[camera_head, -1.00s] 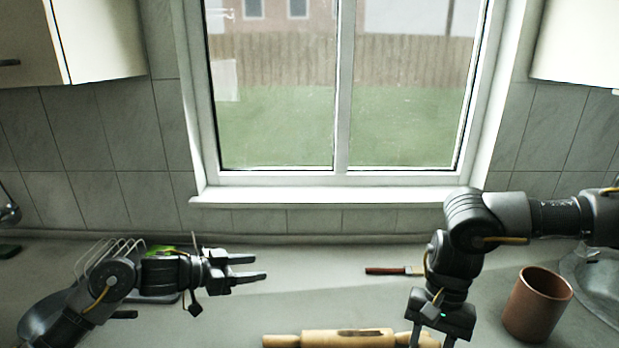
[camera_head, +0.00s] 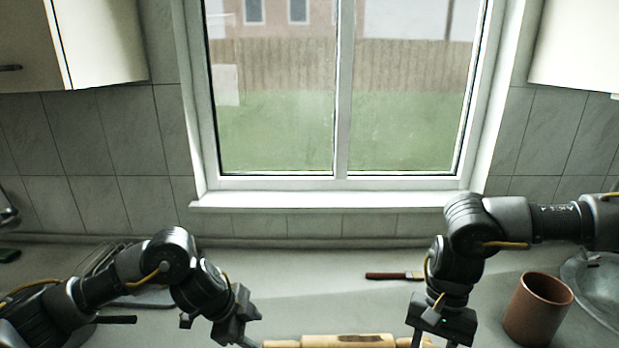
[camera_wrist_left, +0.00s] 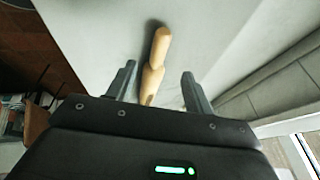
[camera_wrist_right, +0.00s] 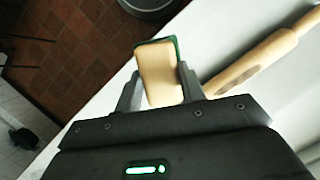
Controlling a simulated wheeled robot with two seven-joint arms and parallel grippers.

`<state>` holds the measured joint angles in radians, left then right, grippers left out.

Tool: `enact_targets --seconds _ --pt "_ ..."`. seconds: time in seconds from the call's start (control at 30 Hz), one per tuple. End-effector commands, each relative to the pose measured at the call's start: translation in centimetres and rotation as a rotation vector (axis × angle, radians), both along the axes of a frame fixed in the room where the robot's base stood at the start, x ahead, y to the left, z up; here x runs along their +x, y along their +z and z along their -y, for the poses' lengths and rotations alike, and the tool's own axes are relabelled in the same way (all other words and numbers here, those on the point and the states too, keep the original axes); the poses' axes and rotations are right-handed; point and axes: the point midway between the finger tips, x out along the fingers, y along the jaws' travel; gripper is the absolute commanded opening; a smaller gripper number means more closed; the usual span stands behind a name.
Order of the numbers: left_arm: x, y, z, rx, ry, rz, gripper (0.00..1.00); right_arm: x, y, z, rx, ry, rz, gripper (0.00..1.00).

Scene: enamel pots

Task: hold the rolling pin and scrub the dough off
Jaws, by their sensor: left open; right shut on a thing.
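The wooden rolling pin (camera_head: 345,341) lies on the counter at the bottom of the head view. A darker patch (camera_wrist_right: 238,80), apparently dough, shows on its barrel in the right wrist view. My left gripper (camera_head: 254,342) points down at the pin's left end. In the left wrist view its open fingers (camera_wrist_left: 158,78) are on either side of the pin's line, and the handle (camera_wrist_left: 160,45) extends beyond them; contact cannot be told. My right gripper (camera_wrist_right: 158,80) is shut on a tan sponge (camera_wrist_right: 157,70) with a green edge, beside the pin's right end.
A brush with a red-brown handle (camera_head: 388,276) lies behind the pin. A dish rack (camera_head: 98,262) is partly hidden behind my left arm.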

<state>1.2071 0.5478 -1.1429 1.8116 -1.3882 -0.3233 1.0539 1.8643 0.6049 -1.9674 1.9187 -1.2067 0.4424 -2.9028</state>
Motion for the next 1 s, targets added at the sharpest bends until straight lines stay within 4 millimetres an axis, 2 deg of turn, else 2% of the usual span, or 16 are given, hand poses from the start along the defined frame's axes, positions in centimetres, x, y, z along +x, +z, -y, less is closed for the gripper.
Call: enact_targets --seconds 0.5,0.7,1.0 --pt "1.8 -7.0 2.9 0.000 0.002 -0.004 0.52 0.0 0.0 0.0 0.000 0.001 0.000 0.21" --pt "2.3 -8.5 3.6 -0.001 0.003 -0.001 0.52 0.0 0.0 0.0 0.000 0.001 0.000 0.21" --pt "2.5 -9.0 3.8 0.000 0.002 -0.001 0.52 0.0 0.0 0.0 0.000 0.001 0.000 0.21"
